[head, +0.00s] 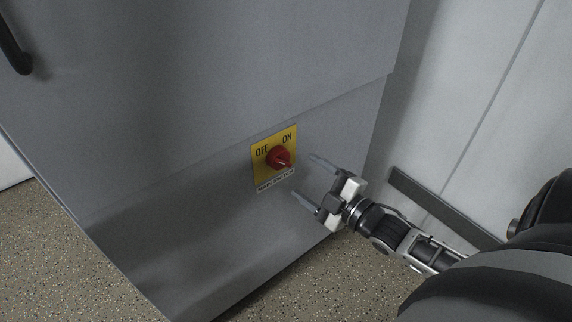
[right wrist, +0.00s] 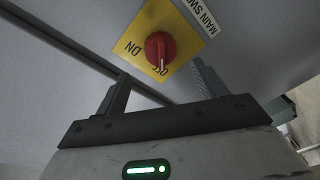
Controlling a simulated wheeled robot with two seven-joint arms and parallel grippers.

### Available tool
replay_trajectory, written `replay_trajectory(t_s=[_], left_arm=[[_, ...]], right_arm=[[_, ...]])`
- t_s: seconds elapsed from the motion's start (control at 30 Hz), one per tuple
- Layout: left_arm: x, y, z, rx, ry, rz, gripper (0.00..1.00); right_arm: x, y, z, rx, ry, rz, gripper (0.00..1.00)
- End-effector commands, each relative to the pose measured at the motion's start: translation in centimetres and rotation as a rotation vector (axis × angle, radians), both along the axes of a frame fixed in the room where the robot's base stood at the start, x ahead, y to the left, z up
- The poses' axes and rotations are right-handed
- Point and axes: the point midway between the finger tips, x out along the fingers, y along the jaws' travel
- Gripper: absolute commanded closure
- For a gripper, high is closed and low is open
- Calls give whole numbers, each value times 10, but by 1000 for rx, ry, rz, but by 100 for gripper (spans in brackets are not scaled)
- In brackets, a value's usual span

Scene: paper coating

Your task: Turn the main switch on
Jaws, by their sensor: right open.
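The main switch is a red rotary knob (head: 280,158) on a yellow plate (head: 260,177), marked OFF at upper left and ON at upper right, on the lower grey cabinet front. In the right wrist view, the red knob (right wrist: 160,50) shows upside down on its yellow plate (right wrist: 178,24). Its pale mark points down toward the OFF lettering, which the knob partly covers. My right gripper (head: 304,175) is open and empty, just right of the knob, fingers toward the plate. In the wrist view its fingers (right wrist: 161,80) stand apart below the knob, not touching it. My left gripper is not in view.
The grey cabinet (head: 190,110) fills the left and middle, with a dark handle (head: 14,48) at upper left. A pale wall (head: 480,90) with a dark strip (head: 440,205) stands at right. Speckled floor (head: 300,285) is clear below.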

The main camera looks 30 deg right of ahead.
Motion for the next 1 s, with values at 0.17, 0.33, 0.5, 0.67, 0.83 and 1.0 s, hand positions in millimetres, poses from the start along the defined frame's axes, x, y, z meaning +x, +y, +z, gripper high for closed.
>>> replay_trajectory(t_s=[0.17,0.33,0.5,0.67,0.83,1.0], left_arm=[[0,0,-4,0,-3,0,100],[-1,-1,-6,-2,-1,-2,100],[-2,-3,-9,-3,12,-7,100],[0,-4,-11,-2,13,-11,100],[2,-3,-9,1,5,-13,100],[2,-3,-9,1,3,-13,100]], right_arm=[[38,8,0,3,-3,0,29],[61,12,-1,1,-1,-1,29],[72,15,-1,2,1,-1,29],[74,15,-1,2,2,0,29],[74,15,-1,3,2,0,37],[73,15,0,3,2,0,74]])
